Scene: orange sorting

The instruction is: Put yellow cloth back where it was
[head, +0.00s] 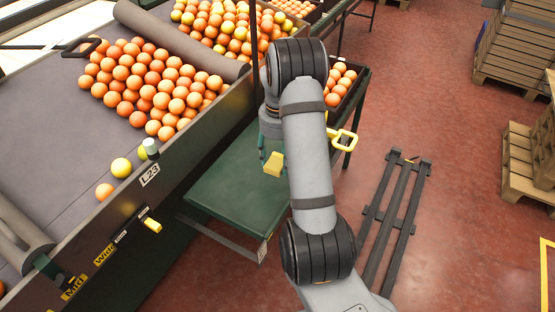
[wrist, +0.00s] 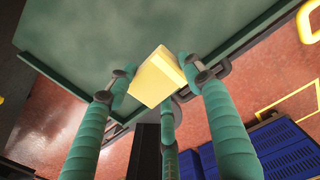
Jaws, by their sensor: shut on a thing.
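The yellow cloth (head: 274,163) looks like a small folded block. It is held in my gripper (head: 267,156), over the green side table (head: 225,205). In the wrist view the cloth (wrist: 157,78) sits between the green fingertips of my gripper (wrist: 158,73), which is shut on it. The green table top (wrist: 80,35) lies beyond it there; I cannot tell how large the gap to the table is. Part of the gripper is hidden behind my arm in the head view.
A sorting belt (head: 60,135) with many oranges runs along the left, edged by a dark side wall. A yellow handle (head: 345,139) sticks out right of my arm. A dark slatted rack (head: 391,205) lies on the red floor. Blue crates (wrist: 285,145) show in the wrist view.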

